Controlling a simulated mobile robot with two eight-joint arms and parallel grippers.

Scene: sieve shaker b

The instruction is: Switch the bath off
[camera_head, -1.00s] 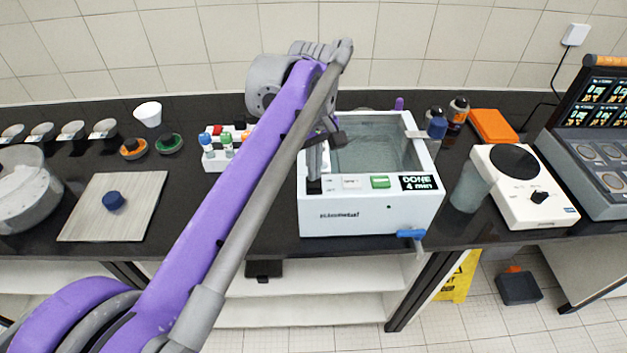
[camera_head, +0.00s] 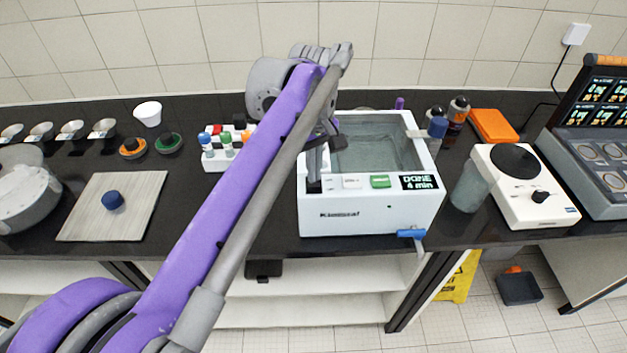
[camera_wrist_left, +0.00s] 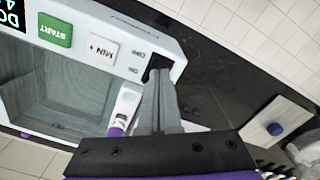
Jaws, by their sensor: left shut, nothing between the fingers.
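The bath (camera_head: 365,215) is a white box with water in its open basin, on the dark bench. Its sloped front panel has a green START button (camera_head: 380,181), a white MIN + button (camera_head: 352,182) and a display (camera_head: 419,182) reading DONE 4 min. My left gripper (camera_head: 314,184) is shut and empty, pointing down at the panel's left end. In the left wrist view its fingertips (camera_wrist_left: 158,75) are at the black switch (camera_wrist_left: 153,66) beside the ON and OFF labels. The fingers partly hide the switch, so its position and any contact cannot be told. My right gripper is not in view.
A blue-handled tap (camera_head: 410,234) sticks out at the bath's lower front right. A rack of capped bottles (camera_head: 215,160) stands left of the bath, partly behind my arm. A white stirrer with a black plate (camera_head: 515,162) stands to the right. A grey board (camera_head: 85,205) lies at left.

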